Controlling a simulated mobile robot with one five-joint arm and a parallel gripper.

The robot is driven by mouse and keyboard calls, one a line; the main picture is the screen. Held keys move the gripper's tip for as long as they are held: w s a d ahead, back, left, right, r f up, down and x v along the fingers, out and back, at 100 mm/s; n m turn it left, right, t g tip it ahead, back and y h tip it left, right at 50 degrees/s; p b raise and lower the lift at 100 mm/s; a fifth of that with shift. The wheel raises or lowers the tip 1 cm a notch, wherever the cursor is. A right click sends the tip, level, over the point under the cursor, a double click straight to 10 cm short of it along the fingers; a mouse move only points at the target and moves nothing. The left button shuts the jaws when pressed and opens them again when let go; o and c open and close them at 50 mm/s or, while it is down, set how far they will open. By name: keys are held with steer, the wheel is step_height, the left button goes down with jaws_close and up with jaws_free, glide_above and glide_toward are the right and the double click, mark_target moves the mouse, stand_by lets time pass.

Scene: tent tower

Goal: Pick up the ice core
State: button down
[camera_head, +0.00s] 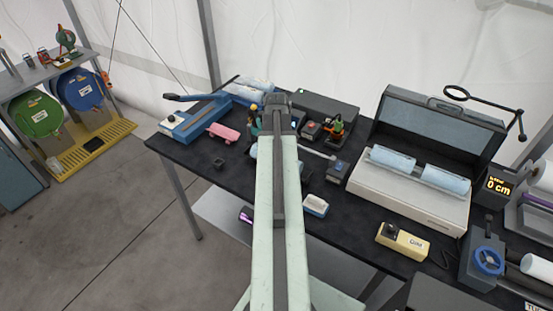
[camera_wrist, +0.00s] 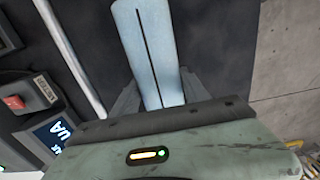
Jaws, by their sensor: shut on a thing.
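The ice core (camera_wrist: 150,40) is a pale blue cylinder with a dark line along its length, in the upper middle of the wrist view. My gripper (camera_wrist: 160,93) is shut on its near end, one finger on each side. In the head view my arm covers the gripper and most of the core. A small pale blue patch (camera_head: 253,151) shows at the arm's left edge and may be part of it. Other pale blue cylinders lie in an open grey case (camera_head: 410,199) to the right and at the table's back (camera_head: 250,88).
The black table (camera_head: 345,228) is crowded. Open floor (camera_head: 130,230) lies left.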

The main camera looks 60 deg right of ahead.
step_height(320, 180, up, 10)
steer(key=p, duration=1)
steer(key=shift+r, duration=0.1)
step_height(320, 180, down, 6)
steer(key=b, duration=0.6)
steer(key=shift+f, duration=0.2)
steer(key=shift+r, duration=0.3)
